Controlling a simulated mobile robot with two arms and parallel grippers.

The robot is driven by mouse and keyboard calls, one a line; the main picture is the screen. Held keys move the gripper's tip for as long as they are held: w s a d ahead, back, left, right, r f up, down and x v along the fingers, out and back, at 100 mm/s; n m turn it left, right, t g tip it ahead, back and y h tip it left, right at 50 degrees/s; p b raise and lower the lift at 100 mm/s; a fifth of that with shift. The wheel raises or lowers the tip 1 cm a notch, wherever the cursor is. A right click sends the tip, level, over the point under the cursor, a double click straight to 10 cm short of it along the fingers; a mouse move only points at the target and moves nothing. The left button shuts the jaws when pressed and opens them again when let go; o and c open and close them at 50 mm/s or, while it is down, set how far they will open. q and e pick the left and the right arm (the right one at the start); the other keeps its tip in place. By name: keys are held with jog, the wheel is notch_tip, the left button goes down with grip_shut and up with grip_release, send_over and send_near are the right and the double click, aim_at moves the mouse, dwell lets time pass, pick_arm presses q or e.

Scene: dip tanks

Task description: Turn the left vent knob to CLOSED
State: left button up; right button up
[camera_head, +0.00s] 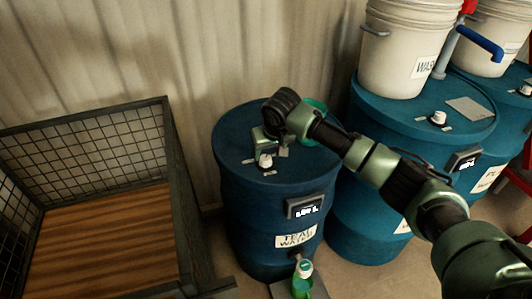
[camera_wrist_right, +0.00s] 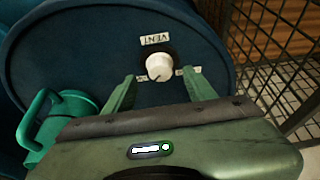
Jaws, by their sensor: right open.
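The left vent knob (camera_head: 265,160) is a small white knob on top of the left blue drum (camera_head: 228,140). In the right wrist view the knob (camera_wrist_right: 159,66) has a black base and a VENT label (camera_wrist_right: 156,39) beside it. Small labels lie on either side of it, partly hidden by the fingers. My right gripper (camera_wrist_right: 159,84) is open over the drum lid. Its two green fingers are apart on either side of the knob, just short of it in the picture, and do not visibly touch it. My left gripper is not in view.
A green container (camera_wrist_right: 62,118) stands on the same lid. A wire-mesh crate (camera_head: 168,165) is at the left. Two more blue drums (camera_head: 370,215) stand to the right, with white buckets (camera_head: 393,55) and a blue-handled valve (camera_head: 480,43). A green-and-white bottle (camera_head: 303,280) is in front.

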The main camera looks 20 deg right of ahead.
aim_at(266, 158)
jog(key=x, duration=0.4)
jog(key=shift+w, duration=0.2)
jog(key=shift+s+r, duration=0.1)
grip_shut()
